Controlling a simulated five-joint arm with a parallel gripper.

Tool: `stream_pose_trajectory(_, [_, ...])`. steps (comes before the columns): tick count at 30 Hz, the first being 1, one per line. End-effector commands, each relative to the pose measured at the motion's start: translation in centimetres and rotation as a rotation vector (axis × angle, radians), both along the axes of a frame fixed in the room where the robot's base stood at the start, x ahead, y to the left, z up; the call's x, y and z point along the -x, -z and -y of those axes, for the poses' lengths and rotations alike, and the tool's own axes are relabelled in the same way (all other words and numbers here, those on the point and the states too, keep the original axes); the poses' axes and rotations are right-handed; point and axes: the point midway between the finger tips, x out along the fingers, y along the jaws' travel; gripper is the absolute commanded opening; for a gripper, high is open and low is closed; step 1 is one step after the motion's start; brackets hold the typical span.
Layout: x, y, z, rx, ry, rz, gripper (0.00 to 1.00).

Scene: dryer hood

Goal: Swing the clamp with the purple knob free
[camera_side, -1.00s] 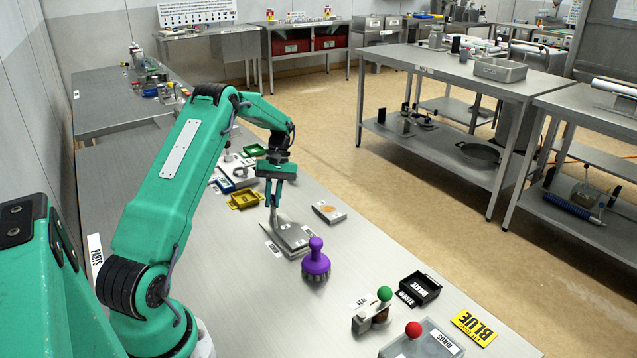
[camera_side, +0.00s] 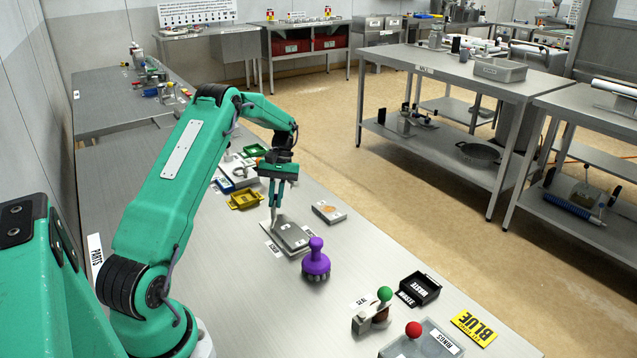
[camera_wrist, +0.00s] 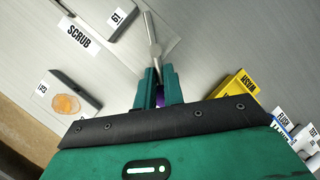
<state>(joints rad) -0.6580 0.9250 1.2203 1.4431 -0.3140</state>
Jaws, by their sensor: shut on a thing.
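The clamp shows in the wrist view as a slim metal arm (camera_wrist: 153,38) running from my fingertips out over a flat grey plate. A bit of its purple knob (camera_wrist: 160,98) shows between my fingers; the rest is hidden. My gripper (camera_wrist: 158,84) is shut on the knob. In the side view my gripper (camera_side: 273,207) points down at the left edge of the grey plate (camera_side: 292,237). The clamp's pivot is too small to make out.
A purple-handled brush (camera_side: 316,262) stands close in front of the plate. A small block with an orange patch (camera_side: 328,212) lies to its right. A yellow tray (camera_side: 246,199) is behind my gripper. Bare bench lies to the left.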

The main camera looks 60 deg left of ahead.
Motion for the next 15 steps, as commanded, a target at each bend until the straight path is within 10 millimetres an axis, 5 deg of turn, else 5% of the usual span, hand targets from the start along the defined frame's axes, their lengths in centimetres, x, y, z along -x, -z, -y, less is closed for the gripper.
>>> stream_pose_trajectory(3, [-0.43,0.10,-0.46,-0.017,-0.003,0.021,0.00])
stream_pose_trajectory(4, [-0.43,0.10,-0.46,-0.017,-0.003,0.021,0.16])
stream_pose_trajectory(7, [-0.42,0.09,-0.45,-0.016,-0.004,0.020,0.34])
stream_pose_trajectory(15, [-0.37,0.07,-0.26,-0.013,-0.003,0.015,0.34])
